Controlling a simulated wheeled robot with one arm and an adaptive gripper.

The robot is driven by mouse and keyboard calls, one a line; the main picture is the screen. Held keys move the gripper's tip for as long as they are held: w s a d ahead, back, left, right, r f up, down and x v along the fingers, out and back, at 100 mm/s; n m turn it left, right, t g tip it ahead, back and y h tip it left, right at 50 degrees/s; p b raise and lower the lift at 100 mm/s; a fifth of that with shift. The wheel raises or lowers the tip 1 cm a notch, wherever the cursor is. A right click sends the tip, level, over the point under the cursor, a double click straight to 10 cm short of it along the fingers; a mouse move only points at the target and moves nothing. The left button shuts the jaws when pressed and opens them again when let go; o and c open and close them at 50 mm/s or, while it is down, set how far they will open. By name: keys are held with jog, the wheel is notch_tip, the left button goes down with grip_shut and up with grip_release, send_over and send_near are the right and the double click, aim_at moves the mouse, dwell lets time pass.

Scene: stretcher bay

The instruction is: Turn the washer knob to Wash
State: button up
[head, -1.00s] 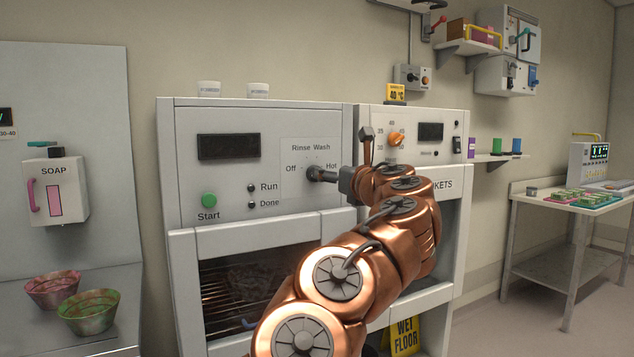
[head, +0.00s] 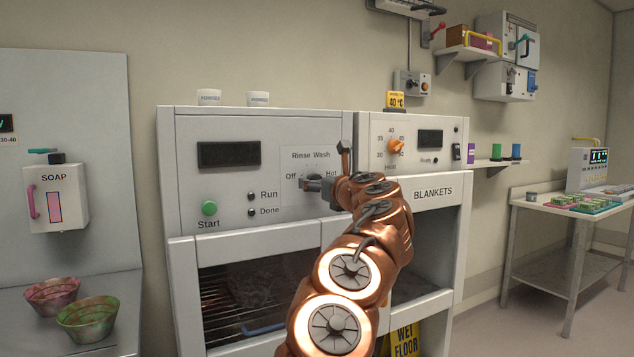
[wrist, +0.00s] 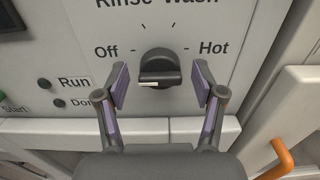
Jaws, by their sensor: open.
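The washer knob (wrist: 160,68) is dark, on the white washer panel, with a white mark on its left half, toward Off. Ticks above it lie under the words Rinse and Wash, partly cut off in the wrist view; Hot is at its right. My gripper (wrist: 160,86) is open, with one purple-padded finger on each side of the knob and gaps between pads and knob. In the head view my gripper (head: 316,184) is at the washer panel (head: 240,184) and largely covers the knob.
A green Start button (head: 209,208) and Run and Done lights are left of the knob. The blanket warmer (head: 436,196) with an orange dial (head: 396,146) stands at the right. An orange handle (wrist: 279,158) shows low right in the wrist view.

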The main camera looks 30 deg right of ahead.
jog(key=shift+w, duration=0.25)
jog(key=shift+c, duration=0.3)
jog(key=c, duration=1.1)
jog(key=shift+o, duration=0.2)
